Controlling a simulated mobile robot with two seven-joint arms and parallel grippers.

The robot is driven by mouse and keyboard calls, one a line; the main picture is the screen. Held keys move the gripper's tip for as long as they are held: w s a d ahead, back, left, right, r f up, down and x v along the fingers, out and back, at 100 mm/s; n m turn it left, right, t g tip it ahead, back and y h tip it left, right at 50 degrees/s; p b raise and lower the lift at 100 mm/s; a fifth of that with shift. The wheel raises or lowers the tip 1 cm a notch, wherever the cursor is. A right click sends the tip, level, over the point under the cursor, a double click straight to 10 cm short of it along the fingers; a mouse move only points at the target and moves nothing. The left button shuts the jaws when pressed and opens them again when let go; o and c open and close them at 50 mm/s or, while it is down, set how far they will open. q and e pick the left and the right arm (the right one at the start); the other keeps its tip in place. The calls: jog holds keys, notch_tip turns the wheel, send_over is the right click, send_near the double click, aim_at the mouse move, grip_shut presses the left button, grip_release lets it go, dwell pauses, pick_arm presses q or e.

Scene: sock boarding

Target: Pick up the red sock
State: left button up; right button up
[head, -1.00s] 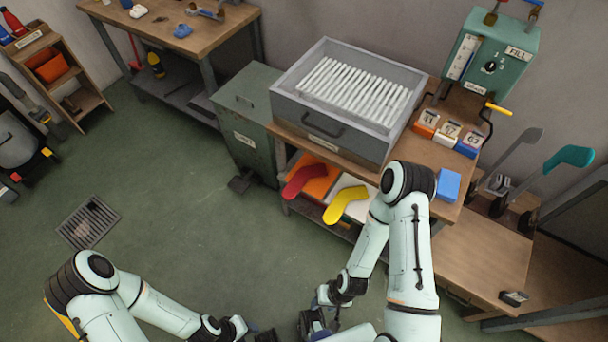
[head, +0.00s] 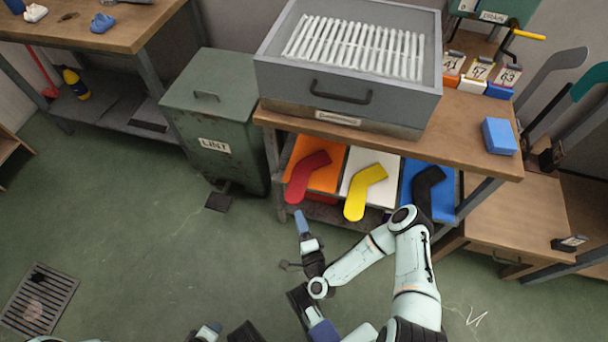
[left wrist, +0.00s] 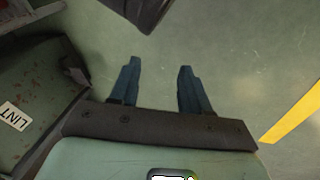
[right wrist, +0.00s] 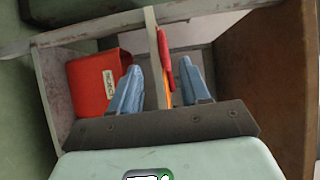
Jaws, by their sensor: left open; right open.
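The red sock (head: 307,175) lies on an orange board at the left of the shelf under the bench, its end hanging over the front edge. In the right wrist view the red sock (right wrist: 163,50) shows nearly edge-on, between and beyond the fingertips. My right gripper (head: 302,222) is just in front of and below the sock in the head view, open and empty. Its two blue fingers (right wrist: 160,85) are apart in the right wrist view. My left gripper (left wrist: 158,82) is open and empty over bare green floor, with little of it showing in the head view.
A yellow sock (head: 362,190) and a black sock (head: 428,188) lie to the right on white and blue boards. A green lint bin (head: 215,120) stands left of the bench (head: 400,135). A red box (right wrist: 92,85) sits lower inside the shelf.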

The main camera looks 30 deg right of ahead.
send_near(289, 183)
jog(key=f, duration=0.1)
jog(key=b+x, duration=0.2)
jog(key=x, duration=0.3)
jog(key=shift+w+d+r+b, duration=0.1)
jog(key=shift+w+d+b, duration=0.15)
jog(key=shift+b, duration=0.1)
pick_arm(q)
jog(key=s+f+g, duration=0.2)
jog(key=s+f, duration=0.3)
jog(key=shift+s+a, duration=0.4)
pick_arm(e)
jog(key=c, duration=0.8)
